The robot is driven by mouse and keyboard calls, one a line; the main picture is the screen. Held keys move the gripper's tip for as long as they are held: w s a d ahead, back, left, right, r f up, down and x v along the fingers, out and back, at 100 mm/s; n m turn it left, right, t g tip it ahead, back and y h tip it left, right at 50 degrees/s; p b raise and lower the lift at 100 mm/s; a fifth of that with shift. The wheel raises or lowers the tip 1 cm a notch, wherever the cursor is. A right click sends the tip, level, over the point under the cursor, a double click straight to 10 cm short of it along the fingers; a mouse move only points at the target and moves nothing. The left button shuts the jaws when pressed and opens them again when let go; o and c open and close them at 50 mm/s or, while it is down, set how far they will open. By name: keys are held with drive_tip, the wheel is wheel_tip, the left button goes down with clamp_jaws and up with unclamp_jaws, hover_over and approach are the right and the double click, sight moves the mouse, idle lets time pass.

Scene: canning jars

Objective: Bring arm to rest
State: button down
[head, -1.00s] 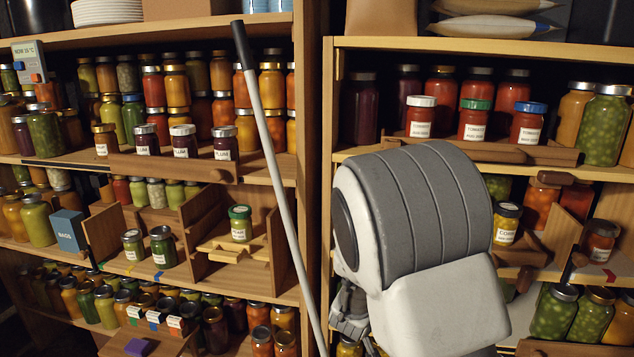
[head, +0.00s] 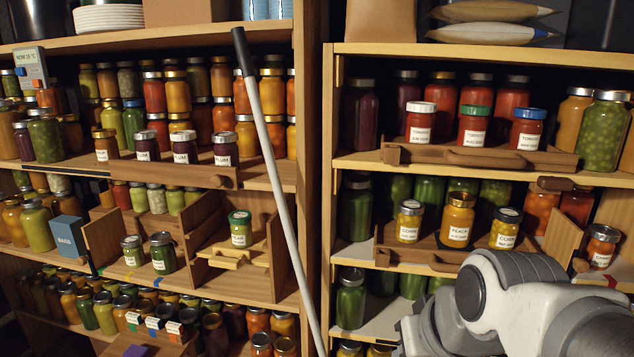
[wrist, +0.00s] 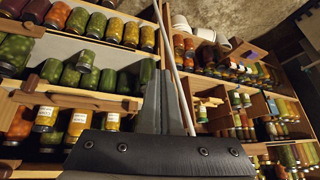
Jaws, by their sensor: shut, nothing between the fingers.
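My arm shows at the lower right in the head view, low in front of the right shelf unit. My gripper (wrist: 165,105) shows in the wrist view, its fingers together with nothing between them. It points towards the shelves and touches no jar that I can see. In the head view the gripper's fingertips are not visible.
Two wooden shelf units hold many jars. A long pale pole (head: 275,180) leans between them. On the right unit, a peach jar (head: 457,220) stands between two corn jars (head: 409,221) behind a wooden rail. A green-lidded jar (head: 240,228) stands on the left unit.

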drive_tip(key=s+d+h, duration=0.1)
drive_tip(key=s+d, duration=0.1)
drive_tip(key=s, duration=0.3)
wheel_tip(320, 180, up, 19)
drive_tip(key=p, duration=1.8)
drive_tip(key=shift+d+m, duration=0.15)
drive_tip(key=shift+m, duration=0.25)
drive_tip(key=shift+d+f, duration=0.1)
drive_tip(key=shift+d, duration=0.1)
